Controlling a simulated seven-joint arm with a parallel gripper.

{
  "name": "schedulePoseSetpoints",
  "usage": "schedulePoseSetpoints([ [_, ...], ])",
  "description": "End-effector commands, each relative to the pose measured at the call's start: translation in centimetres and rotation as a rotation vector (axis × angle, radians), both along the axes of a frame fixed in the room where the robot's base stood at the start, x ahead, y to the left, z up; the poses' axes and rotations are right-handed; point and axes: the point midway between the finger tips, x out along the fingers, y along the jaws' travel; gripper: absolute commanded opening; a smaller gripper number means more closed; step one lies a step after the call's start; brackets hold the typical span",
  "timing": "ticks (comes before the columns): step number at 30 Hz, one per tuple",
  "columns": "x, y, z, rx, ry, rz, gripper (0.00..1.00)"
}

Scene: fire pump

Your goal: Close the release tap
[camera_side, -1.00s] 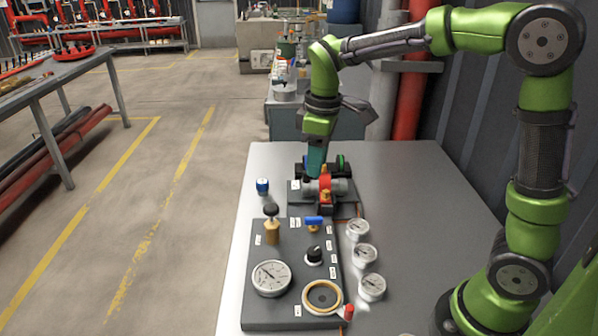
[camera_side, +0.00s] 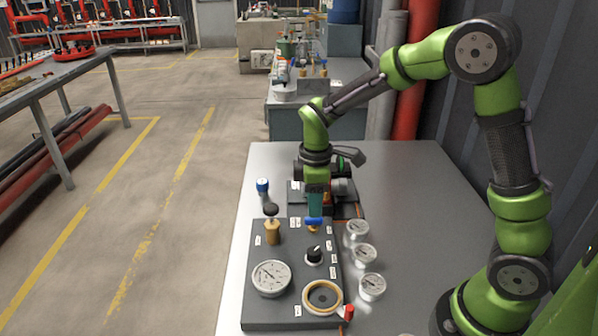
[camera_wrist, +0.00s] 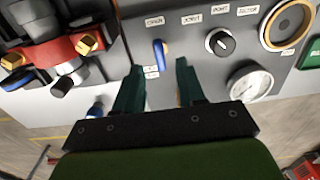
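A small tap with a blue lever handle (camera_side: 314,221) sits on the dark panel, near its far edge. In the wrist view the blue handle (camera_wrist: 160,55) points along the picture's vertical, just ahead of the gap between my fingertips. My gripper (camera_wrist: 160,68) is open and empty, with one finger on either side of the handle's line. In the side view my gripper (camera_side: 315,208) points down just above and behind the tap. I cannot tell whether the fingers touch it.
The panel (camera_side: 255,318) also carries a black knob (camera_side: 314,256), a large gauge (camera_side: 271,278), a brass valve (camera_side: 272,232) and a ring fitting (camera_side: 322,297). Three small gauges (camera_side: 365,255) stand to its right. A red pump fitting (camera_wrist: 55,50) lies close by.

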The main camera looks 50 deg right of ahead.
Motion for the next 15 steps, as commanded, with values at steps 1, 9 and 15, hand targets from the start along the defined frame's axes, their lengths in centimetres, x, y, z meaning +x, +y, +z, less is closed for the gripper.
schedulePoseSetpoints([
  [1,-0.1,0.0,-1.0,-0.001,0.004,0.000,0.39],
  [9,0.0,0.0,-3.8,0.000,0.001,0.000,0.39],
  [15,0.0,0.0,-4.1,0.000,-0.001,0.000,0.39],
])
